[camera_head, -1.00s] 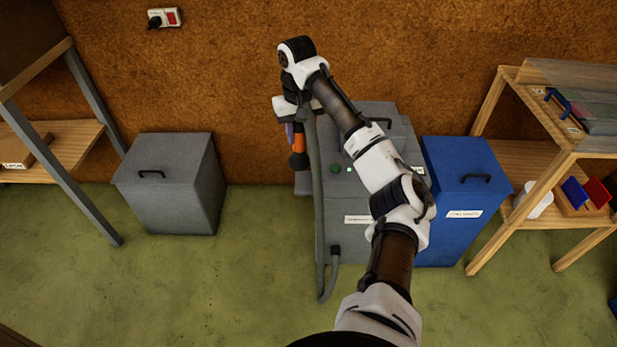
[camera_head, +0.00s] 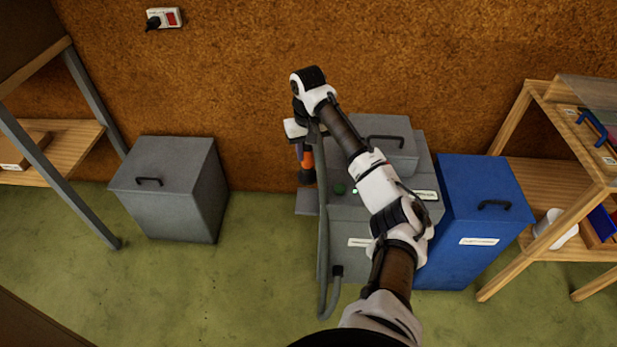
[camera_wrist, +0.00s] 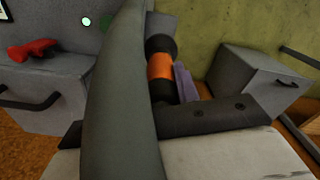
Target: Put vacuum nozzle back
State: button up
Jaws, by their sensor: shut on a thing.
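The vacuum nozzle, an orange grip (camera_head: 307,161) with black ends, hangs at the left side of the grey vacuum unit (camera_head: 352,262). My gripper (camera_head: 302,148) is shut on it; the fingers are mostly hidden in the head view. In the wrist view the orange and black nozzle (camera_wrist: 160,66) sits beside a purple finger pad (camera_wrist: 185,84). The grey hose (camera_head: 322,225) loops from the unit's front up to my gripper and covers much of the wrist view (camera_wrist: 120,80). A small grey ledge (camera_head: 306,203) shows below the nozzle; contact between them cannot be told.
A blue lidded bin (camera_head: 483,225) stands against the unit's right side. A grey lidded bin (camera_head: 168,190) stands to the left, with open green floor between. A wooden shelf (camera_head: 520,180) is at right. A red handle-like part (camera_wrist: 32,50) shows in the wrist view.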

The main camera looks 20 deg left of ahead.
aim_at(308, 176)
notch_tip(308, 176, down, 10)
jog(key=shift+f+p, duration=0.1)
jog(key=shift+p, duration=0.2)
jog(key=o, duration=1)
jog(key=shift+f, duration=0.1)
jog(key=shift+o, duration=0.2)
notch_tip(308, 176, up, 12)
jog(key=b, duration=0.1)
